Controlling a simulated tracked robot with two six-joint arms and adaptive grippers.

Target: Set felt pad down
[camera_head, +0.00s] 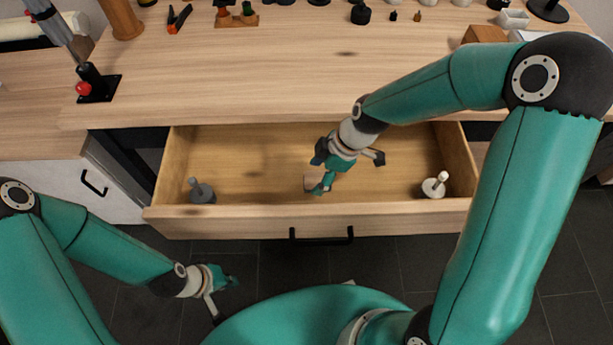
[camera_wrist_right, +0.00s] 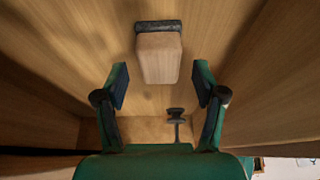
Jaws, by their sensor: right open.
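A pale wooden block with a dark strip (camera_wrist_right: 158,52), apparently the felt pad, lies in the open drawer (camera_head: 245,212). In the right wrist view it is ahead of the fingers, between their lines and clear of both. In the head view a small part of the block (camera_head: 310,183) shows beside a finger; the rest is hidden. My right gripper (camera_head: 350,173) is open and empty over the drawer's middle; its spread fingers also show in the right wrist view (camera_wrist_right: 160,88). My left gripper (camera_head: 223,297) is low in front of the drawer, fingers apart and empty.
A grey knobbed piece (camera_head: 201,191) stands in the drawer's left end, a white one (camera_head: 435,186) in its right end. The drawer walls surround my right gripper. The wooden table top (camera_head: 240,75) behind is largely clear, with small items along its far edge.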

